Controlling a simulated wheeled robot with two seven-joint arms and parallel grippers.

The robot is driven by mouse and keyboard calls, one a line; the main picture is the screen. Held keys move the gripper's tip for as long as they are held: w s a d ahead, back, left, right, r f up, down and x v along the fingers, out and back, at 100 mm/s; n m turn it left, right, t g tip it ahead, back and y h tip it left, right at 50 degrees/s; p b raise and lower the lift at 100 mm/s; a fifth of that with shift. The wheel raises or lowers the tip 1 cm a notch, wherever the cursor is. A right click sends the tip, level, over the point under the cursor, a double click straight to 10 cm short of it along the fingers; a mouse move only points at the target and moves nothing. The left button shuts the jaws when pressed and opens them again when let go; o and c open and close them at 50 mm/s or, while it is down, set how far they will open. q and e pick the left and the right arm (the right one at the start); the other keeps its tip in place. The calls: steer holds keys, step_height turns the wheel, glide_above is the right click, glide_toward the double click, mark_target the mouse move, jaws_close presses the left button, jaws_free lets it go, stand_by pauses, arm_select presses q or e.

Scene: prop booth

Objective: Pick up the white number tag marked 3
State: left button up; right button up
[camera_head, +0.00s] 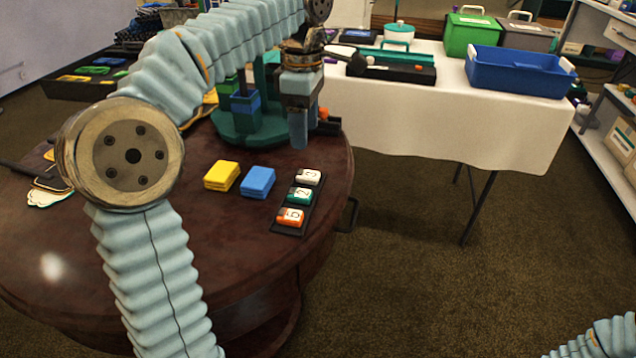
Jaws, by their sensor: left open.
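The white number tag (309,177), apparently marked 3, lies at the far end of a narrow black tray (281,229) near the right edge of the round dark wooden table (200,275). A green tag (300,195) sits in the middle of the tray, and an orange tag (291,217) is at the near end. My left gripper (299,142) points down, open and empty, and appears just beyond the white tag in the picture. Its height above the table is hard to tell. My right gripper is out of view; only part of that arm shows at bottom right.
Yellow (222,175) and blue (258,181) blocks lie left of the tray. A green round stand (246,135) with coloured pieces is behind them, partly hidden by my left arm. A white-clothed table (450,130) with a blue bin (518,75) stands behind. Carpet lies between.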

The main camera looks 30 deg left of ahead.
mark_target(306, 173)
arm_select(q)
step_height(306, 173, down, 4)
steer(key=shift+r+b, duration=0.1)
steer(key=shift+b, duration=0.2)
steer(key=f, duration=0.3)
steer(key=f+b, duration=0.1)
steer(key=shift+s+d+f, duration=0.2)
steer(key=shift+s+f, duration=0.1)
steer(key=shift+s, duration=0.1)
steer(key=shift+f, duration=0.4)
steer(key=c, duration=1.1)
steer(key=shift+r, duration=0.15)
